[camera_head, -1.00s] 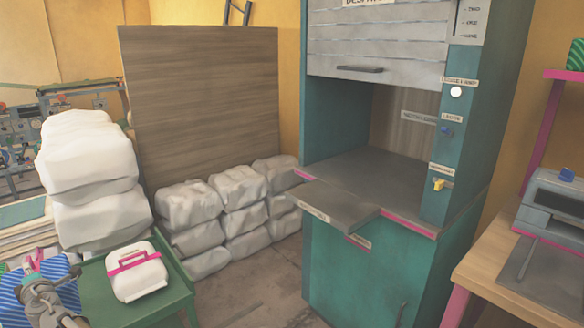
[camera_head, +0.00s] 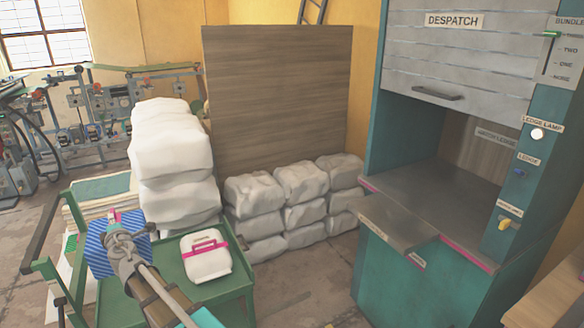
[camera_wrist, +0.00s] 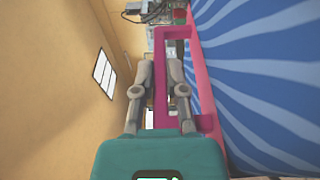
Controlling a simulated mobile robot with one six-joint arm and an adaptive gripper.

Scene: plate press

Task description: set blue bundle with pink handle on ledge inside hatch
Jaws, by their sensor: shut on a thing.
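The blue striped bundle (camera_head: 101,254) shows at the lower left of the head view, at the green cart, with its pink handle (camera_head: 114,216) on top. In the wrist view the bundle (camera_wrist: 262,70) fills the right side, and the pink handle (camera_wrist: 200,70) passes between the fingers. My gripper (camera_wrist: 160,65) is shut on the handle. I cannot tell whether the bundle touches the cart. The hatch marked DESPATCH stands at the right, its slatted shutter (camera_head: 450,65) raised. The grey ledge (camera_head: 435,190) inside is bare.
A white bundle with pink handle (camera_head: 206,257) sits on the green cart (camera_head: 215,288). White sacks (camera_head: 172,150) are stacked behind it, and grey sacks (camera_head: 300,185) line the wooden board (camera_head: 275,100). A shelf flap (camera_head: 398,222) juts out before the hatch. Floor between cart and hatch is clear.

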